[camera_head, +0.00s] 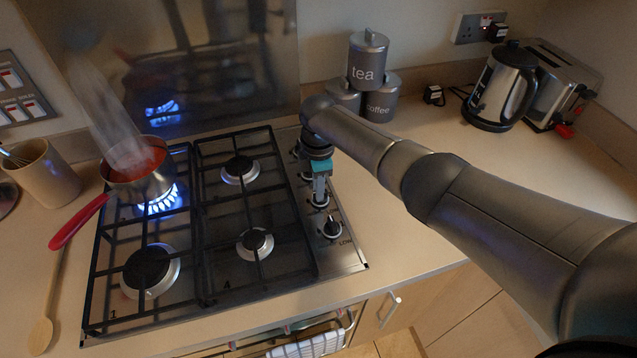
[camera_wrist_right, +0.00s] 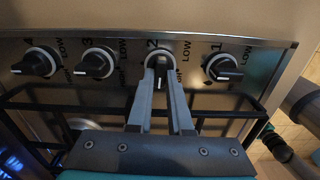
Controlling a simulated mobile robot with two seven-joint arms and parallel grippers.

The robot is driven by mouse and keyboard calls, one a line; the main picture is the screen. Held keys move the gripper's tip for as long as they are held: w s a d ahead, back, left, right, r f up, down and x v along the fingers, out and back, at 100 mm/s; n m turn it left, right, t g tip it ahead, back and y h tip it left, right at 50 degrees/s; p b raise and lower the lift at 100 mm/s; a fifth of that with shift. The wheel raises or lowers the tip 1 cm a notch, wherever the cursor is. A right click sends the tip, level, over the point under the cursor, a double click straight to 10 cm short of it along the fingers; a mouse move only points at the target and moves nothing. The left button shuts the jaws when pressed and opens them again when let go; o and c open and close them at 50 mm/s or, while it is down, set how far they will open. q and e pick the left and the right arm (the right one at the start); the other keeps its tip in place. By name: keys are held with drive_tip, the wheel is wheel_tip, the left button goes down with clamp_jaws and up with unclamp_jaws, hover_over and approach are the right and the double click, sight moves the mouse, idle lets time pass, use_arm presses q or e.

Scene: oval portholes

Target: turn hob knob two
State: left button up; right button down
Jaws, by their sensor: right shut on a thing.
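Knob two (camera_wrist_right: 158,63) is a black round knob with a pale ring, under the printed "2" on the steel hob panel. My right gripper (camera_wrist_right: 161,82) is shut on it, one finger on each side, and the fingers hide part of it. In the head view my right gripper (camera_head: 320,193) points down at the knob row on the hob's right side, and largely hides knob two. My left gripper is not in view.
Knob one (camera_wrist_right: 222,67), knob three (camera_wrist_right: 96,63) and knob four (camera_wrist_right: 38,62) flank it closely. A steaming pan (camera_head: 137,187) with a red handle sits over a lit blue flame (camera_head: 160,200). Canisters (camera_head: 368,65) and a kettle (camera_head: 497,90) stand behind. The right worktop is mostly clear.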

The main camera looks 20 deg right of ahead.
drive_tip(key=m+p, duration=0.1)
drive_tip(key=m, duration=0.3)
drive_tip(key=shift+w+m, duration=0.1)
drive_tip(key=shift+m, duration=0.2)
drive_tip(key=m+p, duration=0.1)
drive_tip(key=m, duration=0.3)
drive_tip(key=shift+d+m, duration=0.1)
drive_tip(key=shift+m, duration=0.2)
drive_tip(key=m+p, duration=0.1)
drive_tip(key=m, duration=0.3)
drive_tip(key=shift+w+d, duration=0.1)
drive_tip(key=shift+m, duration=2)
drive_tip(key=c, duration=0.8)
unclamp_jaws()
